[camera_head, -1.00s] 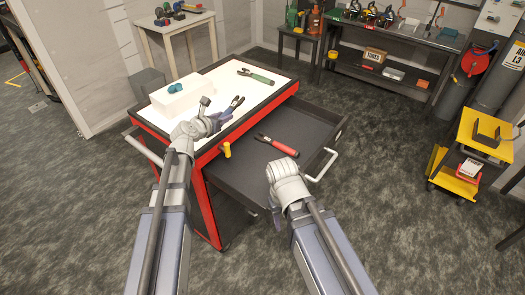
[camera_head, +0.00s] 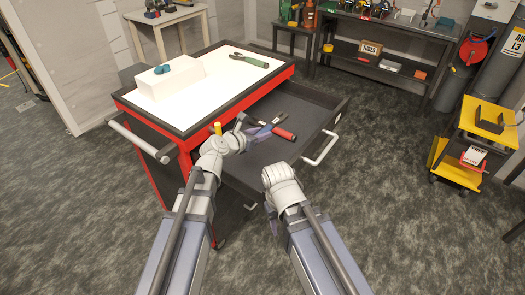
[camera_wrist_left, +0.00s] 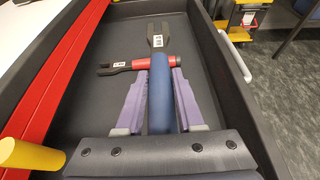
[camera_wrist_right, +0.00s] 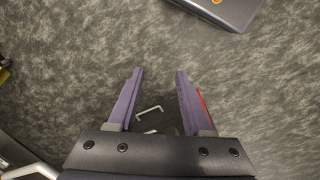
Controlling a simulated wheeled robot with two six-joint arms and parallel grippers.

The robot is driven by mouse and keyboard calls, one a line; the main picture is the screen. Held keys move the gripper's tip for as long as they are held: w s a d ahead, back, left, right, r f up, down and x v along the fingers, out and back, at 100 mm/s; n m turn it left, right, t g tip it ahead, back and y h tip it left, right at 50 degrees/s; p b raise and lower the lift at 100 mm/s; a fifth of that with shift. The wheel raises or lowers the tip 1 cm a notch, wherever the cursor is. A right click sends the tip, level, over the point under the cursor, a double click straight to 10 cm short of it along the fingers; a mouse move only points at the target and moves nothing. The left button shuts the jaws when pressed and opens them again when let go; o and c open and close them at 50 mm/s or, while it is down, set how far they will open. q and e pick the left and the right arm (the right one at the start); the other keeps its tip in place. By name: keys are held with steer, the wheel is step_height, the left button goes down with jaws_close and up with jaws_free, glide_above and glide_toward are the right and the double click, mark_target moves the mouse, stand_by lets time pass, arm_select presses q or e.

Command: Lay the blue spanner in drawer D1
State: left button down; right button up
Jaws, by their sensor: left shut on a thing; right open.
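My left gripper (camera_head: 262,132) is shut on the blue spanner, whose blue handle (camera_wrist_left: 160,100) lies between the purple fingers in the left wrist view. The spanner's dark forked head points away from the gripper. It is over the open dark drawer (camera_head: 322,118) of the red cart and crosses in front of a red-handled spanner (camera_head: 284,134) lying inside. I cannot tell whether the two touch. No D1 label is readable.
The cart's white top (camera_head: 225,88) holds a green-handled spanner (camera_head: 248,60) and a white box (camera_head: 172,80) with a teal thing on it. The drawer's handle (camera_head: 322,149) sticks out at the front. The drawer has free floor around the red-handled spanner.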

arm_select(q)
steer(key=shift+f+b, duration=3.05)
steer(key=shift+f, duration=0.65)
steer(key=shift+f+b, duration=0.5)
steer(key=shift+b, duration=0.05)
steer(key=shift+f, duration=0.15)
steer(key=c, duration=0.5)
jaws_free()
steer(key=shift+r, duration=0.2)
